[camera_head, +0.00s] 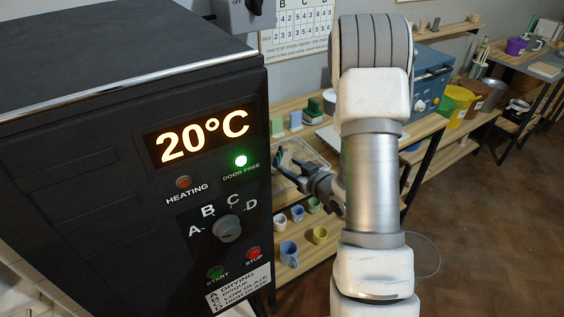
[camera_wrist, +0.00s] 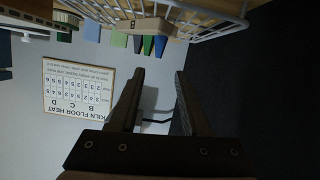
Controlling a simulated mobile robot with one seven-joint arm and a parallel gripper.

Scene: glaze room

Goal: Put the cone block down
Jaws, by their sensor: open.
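My gripper (camera_head: 283,163) is open beside the kiln front, near the wire basket (camera_head: 318,149). In the wrist view the jaws (camera_wrist: 159,76) are apart with nothing between them. A pale tan block marked B (camera_wrist: 147,25) lies at the wire basket (camera_wrist: 215,30), beyond the fingertips and apart from them. It may be the cone block, but I cannot tell for sure. No cone block is clear in the head view, where my arm hides part of the shelf.
The black kiln (camera_head: 120,215) reads 20°C, with a green DOOR FREE lamp (camera_head: 241,161). Tiles (camera_head: 296,120) stand on the shelf behind the basket. Cups (camera_head: 289,253) stand on the lower shelf. A blue box (camera_head: 432,75) is to the right. The floor (camera_head: 485,230) there is clear.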

